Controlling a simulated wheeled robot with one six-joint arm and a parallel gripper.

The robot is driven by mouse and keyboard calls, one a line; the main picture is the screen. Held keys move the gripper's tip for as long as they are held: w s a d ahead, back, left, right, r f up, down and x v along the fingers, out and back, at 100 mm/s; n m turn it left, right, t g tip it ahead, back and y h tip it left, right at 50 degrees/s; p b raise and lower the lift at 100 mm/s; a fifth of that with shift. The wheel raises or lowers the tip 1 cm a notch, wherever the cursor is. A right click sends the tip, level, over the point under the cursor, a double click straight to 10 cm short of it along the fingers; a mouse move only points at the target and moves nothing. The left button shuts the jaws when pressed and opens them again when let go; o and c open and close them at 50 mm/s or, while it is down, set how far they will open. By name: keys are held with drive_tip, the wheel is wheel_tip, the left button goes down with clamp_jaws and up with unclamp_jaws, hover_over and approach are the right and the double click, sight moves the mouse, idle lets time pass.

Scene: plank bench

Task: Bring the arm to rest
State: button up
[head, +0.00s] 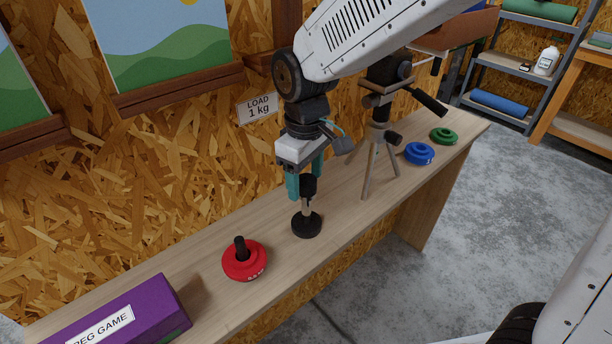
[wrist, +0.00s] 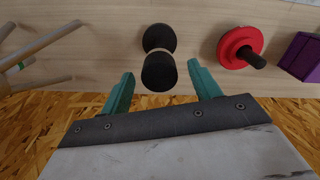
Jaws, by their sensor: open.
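My gripper (head: 306,190) is at the end of the white arm, with its teal fingers pointing down over the bench (head: 205,250). In the wrist view its fingers (wrist: 161,85) are apart. A black dumbbell-like piece (head: 306,225) with a pale, short stem stands upright on the bench under my gripper. Its black top end (wrist: 159,72) shows in the wrist view between the fingertips or just past them; I cannot tell which. Neither finger visibly touches it.
A red weight (head: 244,264) with a black peg and a purple box (head: 125,315) are to the left. A tripod (head: 381,140) stands close on the right, then blue (head: 419,153) and green (head: 444,136) weights. The chipboard wall (head: 120,195) runs behind.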

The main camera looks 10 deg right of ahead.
wheel_tip(320, 180, up, 7)
drive_tip(key=shift+r, duration=0.2)
drive_tip(key=s+d+r+m+t, duration=0.1)
drive_tip(key=s+d+m, duration=0.8)
drive_tip(key=s+d, duration=1)
drive_tip(key=shift+s+d+r, duration=0.25)
drive_tip(key=shift+s+d, duration=0.05)
drive_tip(key=shift+d, duration=0.45)
drive_tip(key=shift+s+d+r+m, duration=0.1)
drive_tip(key=shift+d+r+m, duration=0.1)
drive_tip(key=shift+r+m, duration=0.1)
drive_tip(key=shift+n+g, duration=0.8)
drive_tip(key=shift+n, duration=0.1)
drive_tip(key=w+a, duration=0.6)
drive_tip(key=w+a+f, duration=0.1)
drive_tip(key=w+a, duration=0.5)
drive_tip(key=a, duration=0.1)
drive_tip(key=w+a+f, duration=0.1)
drive_tip(key=w+a, duration=0.5)
drive_tip(key=a, duration=0.1)
drive_tip(key=shift+w+a+f, duration=0.1)
drive_tip(key=shift+a, duration=0.05)
drive_tip(key=shift+w+a+r+m+t, duration=0.3)
drive_tip(key=shift+w+r+m, duration=0.1)
drive_tip(key=shift+w+r, duration=0.25)
drive_tip(key=shift+d+f, duration=0.1)
drive_tip(key=shift+f, duration=0.1)
wheel_tip(320, 180, down, 8)
drive_tip(key=shift+r, duration=0.2)
